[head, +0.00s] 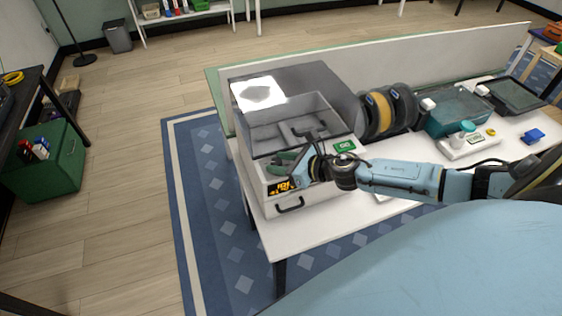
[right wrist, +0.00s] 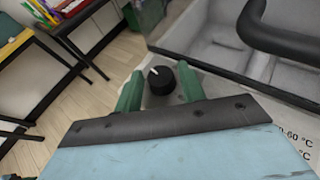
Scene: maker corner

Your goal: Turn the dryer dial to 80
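The dryer (head: 292,197) is a pale box on the white table, with a drawer handle low on its front and a small orange-lit display (head: 279,187) that I cannot read. The dryer dial (right wrist: 161,80) is a black knob with a white pointer line toward the upper left in the right wrist view. My right gripper (head: 281,163) is at the dryer's front; its green fingers (right wrist: 160,88) are open either side of the dial, with small visible gaps. In the head view the gripper hides the dial. My left gripper is not in view.
A dark handle (right wrist: 285,38) and the clear-walled bin rise close beyond the dial. Printed °C labels (right wrist: 298,142) are partly hidden by my gripper. Filament spools (head: 385,112) and a teal box (head: 457,112) stand right of the dryer.

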